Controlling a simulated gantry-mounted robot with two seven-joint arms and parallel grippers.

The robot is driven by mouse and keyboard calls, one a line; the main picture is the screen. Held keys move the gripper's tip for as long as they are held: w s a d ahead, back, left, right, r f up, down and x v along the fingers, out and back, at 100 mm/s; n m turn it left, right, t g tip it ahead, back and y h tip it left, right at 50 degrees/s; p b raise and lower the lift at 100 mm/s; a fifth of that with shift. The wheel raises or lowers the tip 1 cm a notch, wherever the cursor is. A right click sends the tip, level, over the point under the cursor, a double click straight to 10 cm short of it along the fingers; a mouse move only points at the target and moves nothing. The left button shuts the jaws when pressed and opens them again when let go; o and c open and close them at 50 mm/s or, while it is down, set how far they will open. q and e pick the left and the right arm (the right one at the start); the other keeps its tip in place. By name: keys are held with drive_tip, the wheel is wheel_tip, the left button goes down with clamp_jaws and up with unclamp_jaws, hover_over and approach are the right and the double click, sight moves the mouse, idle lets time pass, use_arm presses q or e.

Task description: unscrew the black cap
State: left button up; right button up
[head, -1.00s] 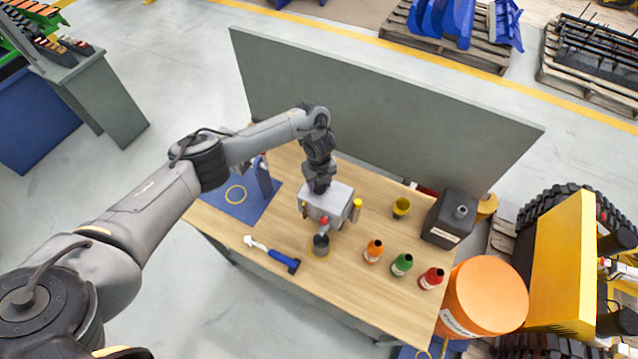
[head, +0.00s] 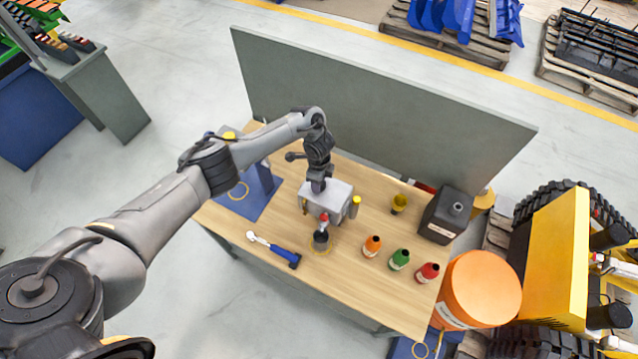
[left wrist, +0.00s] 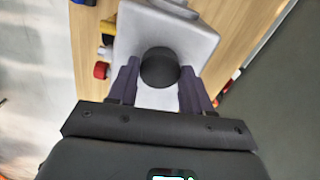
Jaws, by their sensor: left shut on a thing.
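The black cap (left wrist: 159,68) is round and sits on top of a pale grey housing (left wrist: 200,48). In the left wrist view, the two fingers of my left gripper (left wrist: 159,74) close on it from both sides. In the head view, the grey housing (head: 340,197) stands on the wooden table, with a red knob (head: 324,217) on its front side and a yellow part at its right. My left gripper (head: 318,186) points down onto its top there and hides the cap. My right gripper is not in view.
A dark cup (head: 321,240) stands in front of the housing. Orange (head: 372,246), green (head: 399,260) and red (head: 428,272) bottles, a yellow cup (head: 399,203) and a black canister (head: 446,215) stand right. A blue-handled tool (head: 284,255) lies front left. A grey panel (head: 380,110) stands behind.

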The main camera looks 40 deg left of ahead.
use_arm(q)
drive_tip(key=n, duration=0.9)
drive_tip(key=shift+n, duration=0.3)
drive_tip(key=o, duration=0.9)
